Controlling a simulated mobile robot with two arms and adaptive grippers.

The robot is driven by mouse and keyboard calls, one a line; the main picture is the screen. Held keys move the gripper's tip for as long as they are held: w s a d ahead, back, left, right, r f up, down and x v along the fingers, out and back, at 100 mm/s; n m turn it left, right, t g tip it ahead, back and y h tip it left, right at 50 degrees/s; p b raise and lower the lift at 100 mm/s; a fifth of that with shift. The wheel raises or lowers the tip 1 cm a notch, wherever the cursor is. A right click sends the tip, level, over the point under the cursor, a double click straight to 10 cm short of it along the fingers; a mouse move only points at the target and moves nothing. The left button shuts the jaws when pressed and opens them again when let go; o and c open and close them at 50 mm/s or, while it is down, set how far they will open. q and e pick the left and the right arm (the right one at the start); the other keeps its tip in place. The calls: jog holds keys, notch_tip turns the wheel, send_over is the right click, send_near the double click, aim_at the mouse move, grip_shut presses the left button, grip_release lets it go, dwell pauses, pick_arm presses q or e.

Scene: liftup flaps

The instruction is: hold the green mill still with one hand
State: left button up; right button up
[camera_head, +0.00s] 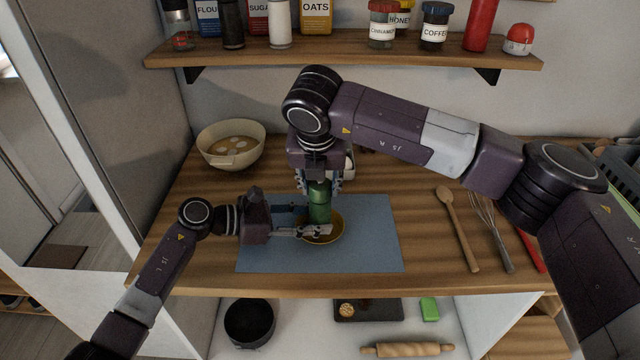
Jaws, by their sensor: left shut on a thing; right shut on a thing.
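The green mill (319,207) stands upright over a yellow-brown dish (338,238) on the blue mat (365,255). My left gripper (318,222) comes in level from the left and is shut on the mill's lower part, one finger in front and the other behind. My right gripper (319,184) points down from above and is shut on the mill's top end, which its fingers and wrist mostly hide. The mill's base is hidden behind the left gripper's front finger, so I cannot tell whether it touches the dish.
A cream bowl with eggs (231,146) stands at the back left of the wooden counter (420,210). A wooden spoon (458,230) and a whisk (492,230) lie to the right. A shelf (340,50) with jars runs above. The mat's right part is clear.

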jog(key=o, duration=1.2)
jog(key=shift+c, duration=0.2)
jog(key=v, duration=1.2)
